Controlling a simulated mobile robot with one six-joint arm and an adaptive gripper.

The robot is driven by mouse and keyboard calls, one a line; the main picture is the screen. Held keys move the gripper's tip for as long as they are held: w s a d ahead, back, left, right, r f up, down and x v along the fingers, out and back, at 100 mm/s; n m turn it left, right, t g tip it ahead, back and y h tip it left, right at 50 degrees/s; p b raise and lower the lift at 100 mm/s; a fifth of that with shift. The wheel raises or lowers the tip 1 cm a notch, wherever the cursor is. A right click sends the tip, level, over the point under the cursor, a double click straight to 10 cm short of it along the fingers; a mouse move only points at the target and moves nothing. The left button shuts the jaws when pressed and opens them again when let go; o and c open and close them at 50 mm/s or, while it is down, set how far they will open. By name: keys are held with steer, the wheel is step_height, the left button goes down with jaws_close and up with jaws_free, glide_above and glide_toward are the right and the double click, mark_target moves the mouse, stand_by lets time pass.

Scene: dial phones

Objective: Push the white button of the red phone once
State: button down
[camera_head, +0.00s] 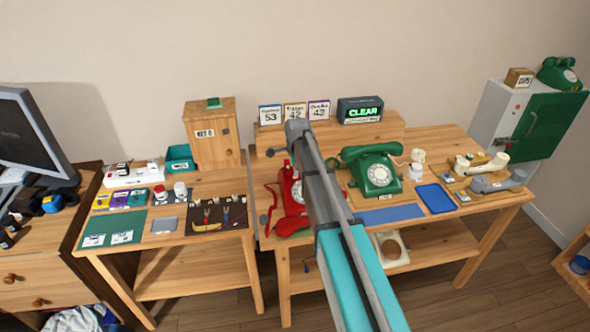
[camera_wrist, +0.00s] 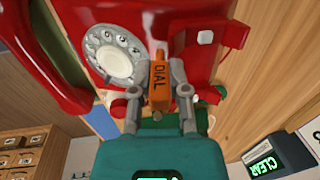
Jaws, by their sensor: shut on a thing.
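The red phone (camera_head: 291,188) stands on the right-hand table in the head view, partly hidden by my arm. In the wrist view the red phone (camera_wrist: 205,65) fills the upper middle, with its pale rotary dial (camera_wrist: 112,55) at left. A small white button (camera_wrist: 205,37) sits on the red body, right of the dial. My gripper (camera_wrist: 160,88) is shut on an orange tool marked DIAL (camera_wrist: 158,75). The tool's tip points toward the phone between dial and button; contact cannot be told. The gripper's fingers are hidden in the head view.
The red handset (camera_head: 292,226) lies off the phone near the table's front. A lit CLEAR display (camera_head: 361,111) and number cards (camera_head: 294,112) stand behind on the shelf.

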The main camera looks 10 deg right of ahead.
step_height(320, 180, up, 6)
steer(key=s+p, duration=0.3)
steer(key=p, duration=0.3)
steer(key=shift+r, duration=0.2)
steer(key=shift+f, duration=0.1)
stand_by(0.3)
steer(key=shift+g, duration=0.8)
steer(key=s+a+f+b, duration=0.2)
steer(key=a, duration=0.2)
steer(key=s+a+f+b, duration=0.3)
steer(key=a, duration=0.1)
steer(key=s+a+f+b, duration=0.2)
steer(key=a+f+b, duration=0.1)
steer(key=a, duration=0.2)
steer(key=shift+s+f, duration=0.25)
steer(key=shift+s+a+f, duration=0.15)
steer(key=shift+s+a, duration=0.2)
steer(key=shift+a, duration=0.1)
steer(key=shift+f+b, duration=0.2)
steer(key=shift+b, duration=0.25)
steer(key=shift+f+b, duration=1.5)
steer(key=shift+f+b, duration=1.3)
